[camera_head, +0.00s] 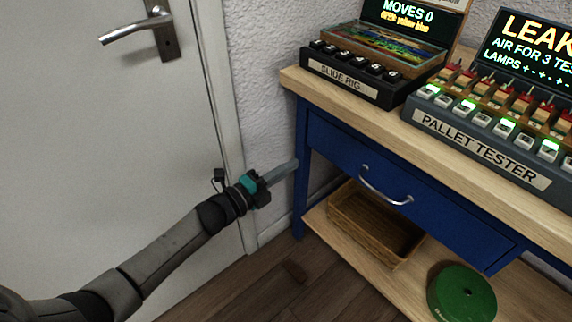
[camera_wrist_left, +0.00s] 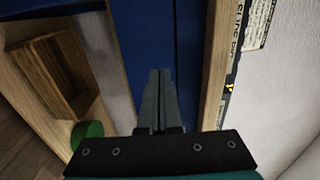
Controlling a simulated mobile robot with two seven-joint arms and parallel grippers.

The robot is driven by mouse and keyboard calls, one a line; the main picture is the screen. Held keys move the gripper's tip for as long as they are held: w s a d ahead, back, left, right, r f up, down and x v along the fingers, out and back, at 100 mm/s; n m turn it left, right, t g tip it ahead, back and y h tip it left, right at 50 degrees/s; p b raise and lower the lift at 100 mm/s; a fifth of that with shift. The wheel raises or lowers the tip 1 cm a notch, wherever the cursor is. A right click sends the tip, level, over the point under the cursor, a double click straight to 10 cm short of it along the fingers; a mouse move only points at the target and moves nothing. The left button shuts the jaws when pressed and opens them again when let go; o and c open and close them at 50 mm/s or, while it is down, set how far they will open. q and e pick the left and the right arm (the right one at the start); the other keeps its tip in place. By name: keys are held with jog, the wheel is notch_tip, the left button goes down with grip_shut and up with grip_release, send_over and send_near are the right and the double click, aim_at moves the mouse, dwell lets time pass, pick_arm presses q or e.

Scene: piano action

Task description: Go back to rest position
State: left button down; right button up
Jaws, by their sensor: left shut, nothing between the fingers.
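My left gripper (camera_head: 283,171) reaches in from the left in the head view, level with the blue front of the workbench and just beside its left leg. Its fingers are closed together and hold nothing. In the left wrist view the shut fingers (camera_wrist_left: 158,100) show in front of the blue bench panel (camera_wrist_left: 135,40). I cannot tell whether the tips touch the bench. My right gripper is in neither view.
The wooden bench top (camera_head: 385,115) carries the slide rig (camera_head: 345,80) and the pallet tester (camera_head: 480,145). A blue drawer (camera_head: 400,180) has a metal handle. Below, a shelf holds a wicker basket (camera_head: 365,225) and a green disc (camera_head: 462,293). A door (camera_head: 90,140) stands at left.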

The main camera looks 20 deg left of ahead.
pick_arm(q)
jog(key=shift+s+a, duration=0.15)
jog(key=shift+s, duration=0.1)
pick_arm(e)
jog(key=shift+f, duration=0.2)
